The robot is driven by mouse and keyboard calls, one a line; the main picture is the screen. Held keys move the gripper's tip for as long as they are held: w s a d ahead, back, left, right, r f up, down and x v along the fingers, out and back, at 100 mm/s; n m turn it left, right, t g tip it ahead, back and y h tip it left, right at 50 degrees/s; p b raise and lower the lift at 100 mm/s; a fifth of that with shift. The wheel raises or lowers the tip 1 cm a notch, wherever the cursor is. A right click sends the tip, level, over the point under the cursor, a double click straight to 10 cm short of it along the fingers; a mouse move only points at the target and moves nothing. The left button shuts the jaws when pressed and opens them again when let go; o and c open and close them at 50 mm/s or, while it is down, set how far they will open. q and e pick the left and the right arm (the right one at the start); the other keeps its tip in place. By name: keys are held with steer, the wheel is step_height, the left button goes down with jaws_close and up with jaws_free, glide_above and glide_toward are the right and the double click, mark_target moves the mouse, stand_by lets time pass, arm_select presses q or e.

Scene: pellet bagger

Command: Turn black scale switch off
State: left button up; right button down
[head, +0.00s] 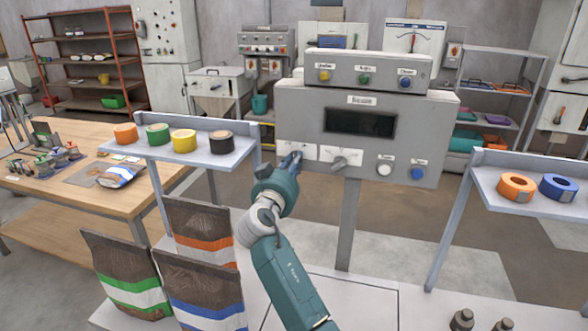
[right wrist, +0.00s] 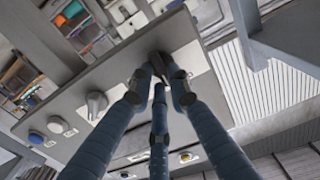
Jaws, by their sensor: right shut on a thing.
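The grey scale panel (head: 310,122) stands on a post in the middle of the head view, with a dark display. My right gripper (head: 292,160) reaches the panel's lower left and is shut on the black scale switch. In the right wrist view my right gripper (right wrist: 160,75) has its blue-grey fingers around the small black switch (right wrist: 157,59), in front of a white plate. The fingers cover most of the switch, so its exact angle cannot be told. In the head view the switch is hidden behind the fingers. My left gripper is not in view.
Beside the switch are a grey knob (head: 340,160), a white button (head: 385,169) and a blue button (head: 417,173). A shelf with tape rolls (head: 183,141) stands left, another shelf (head: 525,177) right. Filled bags (head: 205,294) stand below left.

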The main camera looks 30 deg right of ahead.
steer(key=shift+w+a+r+n, duration=0.1)
steer(key=shift+n, duration=1.5)
steer(key=shift+w+a+n, duration=0.1)
steer(key=shift+n, duration=1.5)
steer(key=c, duration=1.6)
jaws_free()
steer(key=shift+c, duration=0.2)
